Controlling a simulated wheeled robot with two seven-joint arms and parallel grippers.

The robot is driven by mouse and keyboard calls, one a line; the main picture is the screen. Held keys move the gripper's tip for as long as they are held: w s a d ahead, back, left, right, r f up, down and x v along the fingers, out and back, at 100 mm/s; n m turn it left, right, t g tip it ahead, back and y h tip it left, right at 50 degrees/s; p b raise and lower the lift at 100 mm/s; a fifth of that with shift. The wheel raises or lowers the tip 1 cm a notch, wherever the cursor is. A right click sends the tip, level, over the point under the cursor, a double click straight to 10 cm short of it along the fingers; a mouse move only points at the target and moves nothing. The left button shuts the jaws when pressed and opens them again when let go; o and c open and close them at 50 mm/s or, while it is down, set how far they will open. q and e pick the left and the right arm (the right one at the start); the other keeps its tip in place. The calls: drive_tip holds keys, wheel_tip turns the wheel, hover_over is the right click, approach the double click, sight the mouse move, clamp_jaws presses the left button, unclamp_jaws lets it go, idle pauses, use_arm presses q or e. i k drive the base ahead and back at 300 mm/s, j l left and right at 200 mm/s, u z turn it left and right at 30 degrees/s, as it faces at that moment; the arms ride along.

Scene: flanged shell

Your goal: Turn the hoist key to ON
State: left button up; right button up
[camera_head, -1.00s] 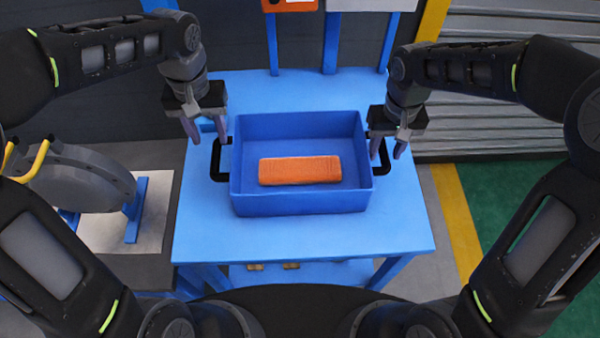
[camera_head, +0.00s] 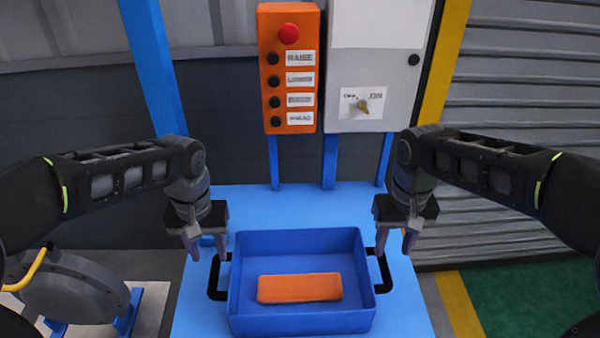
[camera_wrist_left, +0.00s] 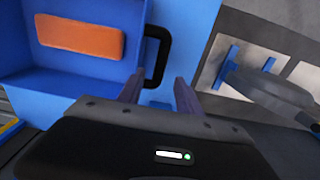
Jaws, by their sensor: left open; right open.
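The hoist key (camera_head: 363,106) is a small tan knob on a white label plate on the grey box at the back. The plate reads ON at its upper right and a blurred word at its upper left. The key looks tilted, with its exact setting too small to tell. My left gripper (camera_head: 207,250) is open and empty by the blue tray's left handle. In the left wrist view its fingers (camera_wrist_left: 160,92) stand apart near that black handle. My right gripper (camera_head: 394,248) is open and empty by the tray's right handle. Both are below and in front of the key.
An orange button box (camera_head: 288,70) with a red button hangs left of the grey box (camera_head: 400,60). A blue tray (camera_head: 300,322) with black handles holds an orange block (camera_head: 300,288) on the blue table (camera_head: 255,205). A grey wheel-like part (camera_head: 75,287) stands at left.

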sight(362, 104)
drive_tip(key=k, duration=1)
